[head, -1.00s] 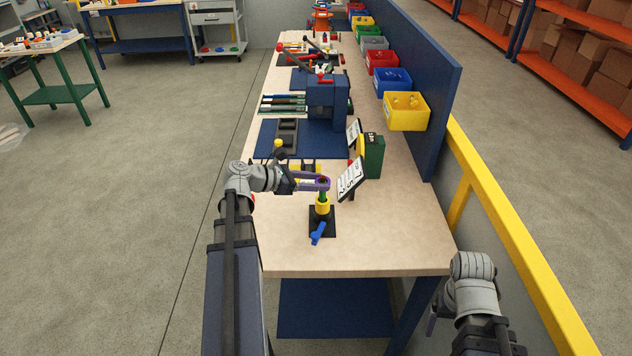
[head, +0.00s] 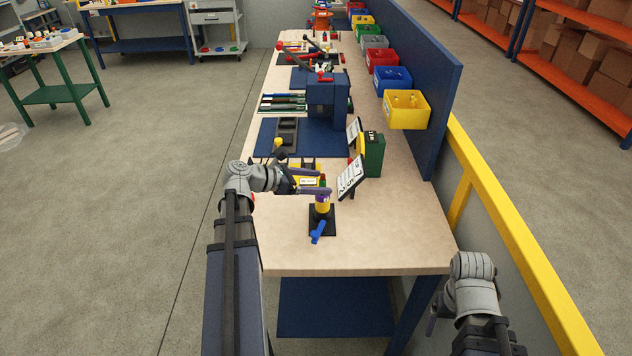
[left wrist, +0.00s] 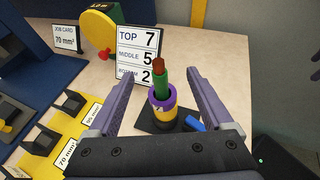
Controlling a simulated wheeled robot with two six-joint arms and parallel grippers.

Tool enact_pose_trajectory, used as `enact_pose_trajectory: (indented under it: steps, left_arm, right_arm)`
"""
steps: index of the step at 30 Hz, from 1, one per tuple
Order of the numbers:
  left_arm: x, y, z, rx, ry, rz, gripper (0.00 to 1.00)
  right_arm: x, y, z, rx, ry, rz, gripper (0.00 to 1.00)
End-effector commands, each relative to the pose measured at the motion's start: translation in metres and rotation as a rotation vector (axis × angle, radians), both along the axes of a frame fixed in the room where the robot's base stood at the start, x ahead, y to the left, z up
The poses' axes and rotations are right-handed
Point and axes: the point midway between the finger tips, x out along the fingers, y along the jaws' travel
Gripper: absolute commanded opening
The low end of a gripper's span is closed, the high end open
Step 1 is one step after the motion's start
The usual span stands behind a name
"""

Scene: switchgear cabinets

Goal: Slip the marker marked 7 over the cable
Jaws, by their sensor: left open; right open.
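The green cable (left wrist: 162,80) with a bare copper end stands upright in a black base (head: 322,222). A purple ring marker (left wrist: 160,97) sits around the cable, directly above a yellow ring marker (head: 322,208). The print on the purple ring is too small to read. My left gripper (head: 318,192) is open, with one finger on each side of the cable and a gap to it in the left wrist view. A card (left wrist: 139,55) behind reads TOP 7, MIDDLE 5, BOTTOM 2. My right gripper (head: 432,322) is open and empty beside the bench's near right corner.
A blue handle (head: 318,233) juts from the base toward the front. A yellow holder (left wrist: 65,130) with 70 and 95 mm² labels stands left of the cable. A green device (head: 373,155) stands behind the card. The bench front is clear.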

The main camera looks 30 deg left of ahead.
Motion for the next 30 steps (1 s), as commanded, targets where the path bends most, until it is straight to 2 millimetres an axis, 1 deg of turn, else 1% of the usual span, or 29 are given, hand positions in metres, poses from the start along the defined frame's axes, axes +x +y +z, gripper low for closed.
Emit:
enact_pose_trajectory:
  steps: [2,5,12,18,22,30]
  left_arm:
    - [-0.001,0.001,0.001,0.0,0.0,0.0,0.84]
    - [-0.009,0.006,0.007,0.0,0.0,0.001,0.84]
    - [-0.038,0.028,0.023,-0.001,0.0,0.004,0.84]
    - [-0.054,0.04,0.029,0.001,0.0,0.002,0.84]
    - [-0.058,0.042,0.03,0.0,0.0,0.0,0.84]
    - [-0.059,0.042,0.03,0.0,0.0,0.0,0.84]
  right_arm:
    - [0.0,0.0,0.001,0.0,0.0,0.0,0.85]
    - [0.0,0.0,0.007,0.0,0.0,0.0,0.85]
    - [0.0,0.0,0.023,0.0,0.0,0.0,0.85]
    - [0.0,0.0,0.029,0.0,0.0,0.0,0.85]
    - [0.0,0.0,0.03,0.0,0.0,0.0,0.85]
    - [0.0,0.0,0.03,0.0,0.0,0.0,0.85]
